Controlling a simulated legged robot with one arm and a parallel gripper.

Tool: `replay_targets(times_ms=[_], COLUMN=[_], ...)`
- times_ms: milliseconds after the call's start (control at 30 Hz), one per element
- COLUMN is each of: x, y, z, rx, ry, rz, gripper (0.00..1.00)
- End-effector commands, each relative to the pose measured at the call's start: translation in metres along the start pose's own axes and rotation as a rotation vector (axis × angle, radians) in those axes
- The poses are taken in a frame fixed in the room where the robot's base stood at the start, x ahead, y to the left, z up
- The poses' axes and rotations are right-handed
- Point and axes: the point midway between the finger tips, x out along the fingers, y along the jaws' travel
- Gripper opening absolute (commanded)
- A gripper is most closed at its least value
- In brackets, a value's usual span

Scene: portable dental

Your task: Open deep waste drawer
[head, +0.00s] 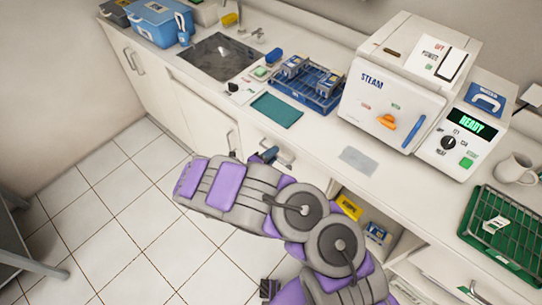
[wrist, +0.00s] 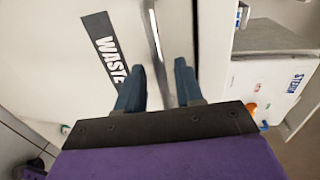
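The waste drawer's pale front (wrist: 70,65) fills much of the wrist view and carries a dark label (wrist: 103,47) reading "WASTE". A metallic bar handle (wrist: 152,25) stands out beside the label. In the head view my gripper (head: 270,155) is at the cabinet front under the counter. My arm hides much of the drawer there.
The counter (head: 310,135) overhangs the cabinets and holds a steam sterilizer (head: 390,95), a blue rack (head: 305,85) and a sink (head: 220,55). An open shelf (head: 372,222) lies right of my arm.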

Motion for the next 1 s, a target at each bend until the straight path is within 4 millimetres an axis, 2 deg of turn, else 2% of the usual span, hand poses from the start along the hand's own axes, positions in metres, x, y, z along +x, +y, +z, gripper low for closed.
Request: replay_targets(times_ms=[33,367,867,1000], x=[0.0,0.0001,0.0004,-0.0058], y=[0.0,0.0004,0.0022,0.0027], z=[0.0,-0.0002,-0.0007,-0.0005], rx=[0.0,0.0,-0.002,-0.003], ry=[0.0,0.0,0.002,0.001], rz=[0.0,0.001,0.004,0.005], gripper=[0.31,0.0,0.0,0.0])
